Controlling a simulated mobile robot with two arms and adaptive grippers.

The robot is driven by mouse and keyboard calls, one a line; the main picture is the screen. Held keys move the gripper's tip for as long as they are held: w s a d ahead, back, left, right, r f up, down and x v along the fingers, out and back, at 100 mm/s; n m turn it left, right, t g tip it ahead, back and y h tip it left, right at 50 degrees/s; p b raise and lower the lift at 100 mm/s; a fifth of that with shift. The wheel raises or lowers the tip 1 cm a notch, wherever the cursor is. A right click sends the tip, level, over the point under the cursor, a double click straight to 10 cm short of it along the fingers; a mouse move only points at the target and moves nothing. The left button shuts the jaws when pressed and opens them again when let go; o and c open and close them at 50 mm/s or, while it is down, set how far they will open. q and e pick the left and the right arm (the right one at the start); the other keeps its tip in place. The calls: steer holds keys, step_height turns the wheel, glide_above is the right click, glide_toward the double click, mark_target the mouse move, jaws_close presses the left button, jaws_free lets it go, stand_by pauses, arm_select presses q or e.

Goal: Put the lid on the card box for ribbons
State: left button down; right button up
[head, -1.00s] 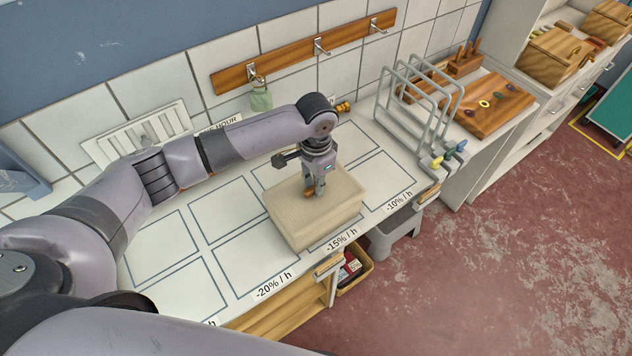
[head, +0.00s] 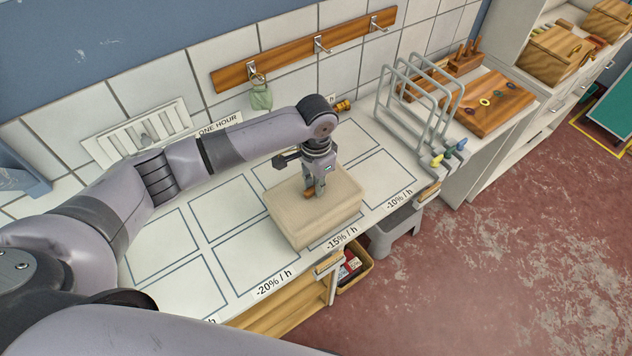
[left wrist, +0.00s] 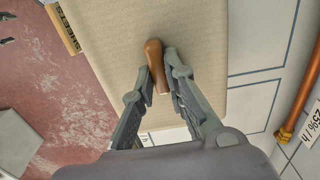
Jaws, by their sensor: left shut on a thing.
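My left gripper (head: 315,191) is over the counter and shut on a brown, rounded knob (left wrist: 154,62), which stands on a flat beige card lid (left wrist: 185,35). In the head view the lid's top (head: 343,190) and the beige side below it (head: 325,229) look like one block, so the card box cannot be clearly told apart from the lid. I cannot tell whether the lid is fully seated or just above the box. The block stands over the outlined fields near the counter's front edge. My right gripper is not in view.
The white counter (head: 170,290) has outlined fields, free to the left and right of the block. A grey wire rack (head: 425,115) and a wooden board (head: 490,103) stand to the right. A green tag (head: 261,97) hangs from the hook rail behind. A grey bin (head: 396,232) is below the front edge.

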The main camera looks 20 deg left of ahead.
arm_select(q)
steer(key=shift+f, duration=0.3)
stand_by(0.5)
steer(key=c, duration=1.5)
jaws_free()
steer(key=shift+c, duration=0.2)
steer(key=shift+o, duration=0.5)
steer(key=o, duration=0.4)
steer(key=shift+r, duration=3.5)
steer(key=shift+c, duration=0.3)
